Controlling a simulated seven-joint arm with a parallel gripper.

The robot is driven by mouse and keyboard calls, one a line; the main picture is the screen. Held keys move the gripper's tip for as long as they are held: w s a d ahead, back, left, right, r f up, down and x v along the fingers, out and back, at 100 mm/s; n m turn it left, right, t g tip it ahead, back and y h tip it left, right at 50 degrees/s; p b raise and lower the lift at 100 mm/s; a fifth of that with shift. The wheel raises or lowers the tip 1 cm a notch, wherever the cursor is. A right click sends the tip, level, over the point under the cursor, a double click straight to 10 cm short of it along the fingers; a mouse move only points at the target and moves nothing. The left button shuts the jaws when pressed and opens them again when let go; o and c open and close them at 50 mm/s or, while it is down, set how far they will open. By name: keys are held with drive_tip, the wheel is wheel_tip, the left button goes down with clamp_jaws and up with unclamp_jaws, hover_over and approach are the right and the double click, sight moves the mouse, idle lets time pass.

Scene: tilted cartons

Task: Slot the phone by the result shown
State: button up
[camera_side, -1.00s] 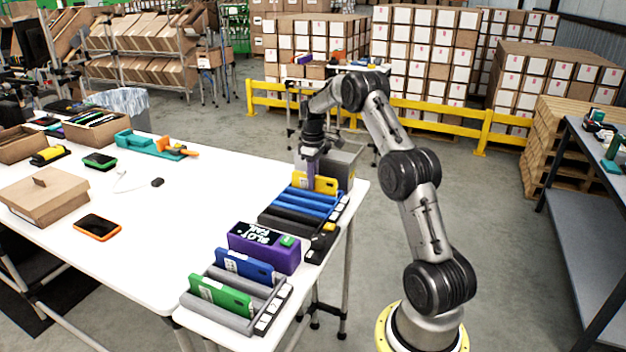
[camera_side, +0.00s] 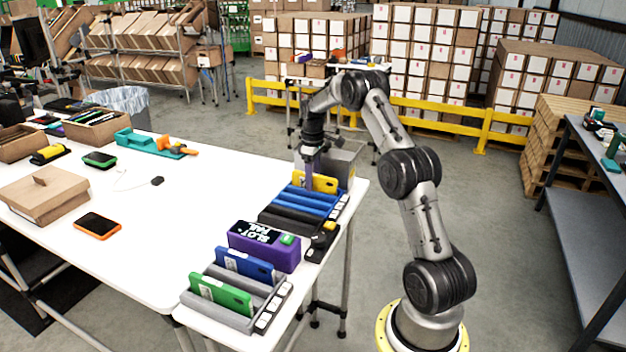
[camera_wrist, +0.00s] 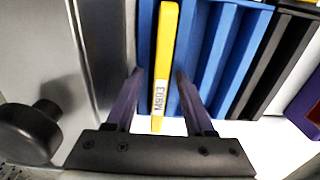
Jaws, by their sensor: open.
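A yellow phone (camera_side: 318,182) stands on edge in a slot of the blue rack (camera_side: 302,204) at the table's right end. In the wrist view the yellow phone (camera_wrist: 163,60) carries a label that seems to read M603. My gripper (camera_side: 309,180) is open, with one finger on each side of the phone; the wrist view shows gaps beside it. A purple tester box (camera_side: 267,251) has a dark screen that appears to read SLOT FAIL. A grey rack (camera_side: 214,314) in front holds a blue phone (camera_side: 246,264) and a green phone (camera_side: 221,294). A black rack (camera_side: 285,220) adjoins the blue one.
An orange-edged phone (camera_side: 97,226) lies flat on the white table (camera_side: 165,225). A cardboard box (camera_side: 43,195), a green-edged device (camera_side: 99,160) and a teal fixture (camera_side: 150,144) lie farther left. A grey metal bin (camera_side: 343,160) stands behind the blue rack. The table's middle is mostly clear.

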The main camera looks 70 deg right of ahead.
wheel_tip(320, 180, up, 14)
idle(0.6)
drive_tip(key=shift+f, duration=0.1)
wheel_tip(320, 180, up, 7)
idle(0.8)
